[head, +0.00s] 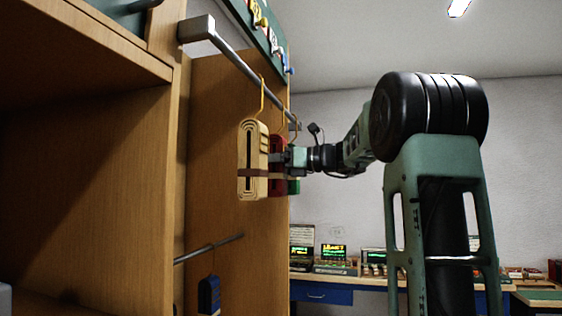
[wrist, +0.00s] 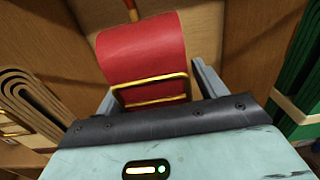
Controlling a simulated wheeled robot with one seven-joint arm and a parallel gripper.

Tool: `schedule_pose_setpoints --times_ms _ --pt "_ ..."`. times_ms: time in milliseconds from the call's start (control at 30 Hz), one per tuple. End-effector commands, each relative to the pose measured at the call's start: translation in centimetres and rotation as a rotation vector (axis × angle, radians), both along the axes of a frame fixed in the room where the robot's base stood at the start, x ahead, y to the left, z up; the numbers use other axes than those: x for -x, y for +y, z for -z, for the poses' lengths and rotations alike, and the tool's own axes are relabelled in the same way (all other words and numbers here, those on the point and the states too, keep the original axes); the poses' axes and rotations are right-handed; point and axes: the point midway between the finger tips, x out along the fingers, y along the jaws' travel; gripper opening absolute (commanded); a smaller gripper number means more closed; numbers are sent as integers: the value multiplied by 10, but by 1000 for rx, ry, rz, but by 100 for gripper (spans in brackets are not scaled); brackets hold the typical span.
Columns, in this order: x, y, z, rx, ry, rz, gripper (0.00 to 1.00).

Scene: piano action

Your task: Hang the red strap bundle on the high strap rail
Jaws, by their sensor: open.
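The red strap bundle (head: 275,150) is up at the high strap rail (head: 236,62), behind a cream bundle and partly hidden by it. A thin hook rises above it toward the rail; its contact with the rail is too small to confirm. In the wrist view the red bundle (wrist: 145,50) is straight ahead, with a gold wire loop across its near end. My gripper (head: 284,158) is at the red bundle's right side. In the wrist view my gripper (wrist: 155,90) has its fingers apart, one on each side of the bundle's near end.
A cream bundle (head: 253,140) hangs in front from a yellow hook, and a green bundle (head: 294,187) is close behind. A dark blue bundle (head: 209,295) hangs from a lower rail (head: 207,249). A wooden cabinet (head: 90,150) fills the left. A bench with instruments stands behind.

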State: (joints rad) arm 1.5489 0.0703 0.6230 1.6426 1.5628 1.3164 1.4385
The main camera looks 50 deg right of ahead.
Motion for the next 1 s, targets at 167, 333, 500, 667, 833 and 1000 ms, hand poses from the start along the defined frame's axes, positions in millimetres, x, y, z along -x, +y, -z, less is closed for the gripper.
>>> schedule_pose_setpoints --times_ms 167,333,500,667,833,1000 --pt "18 -8 3 1 0 3 71" --pt "52 -22 4 2 -1 4 71" --pt "90 -38 3 1 -2 5 71" --pt "122 -51 2 1 -2 4 71" --pt "147 -61 1 1 -1 1 71" --pt "158 -65 0 0 -1 0 71"
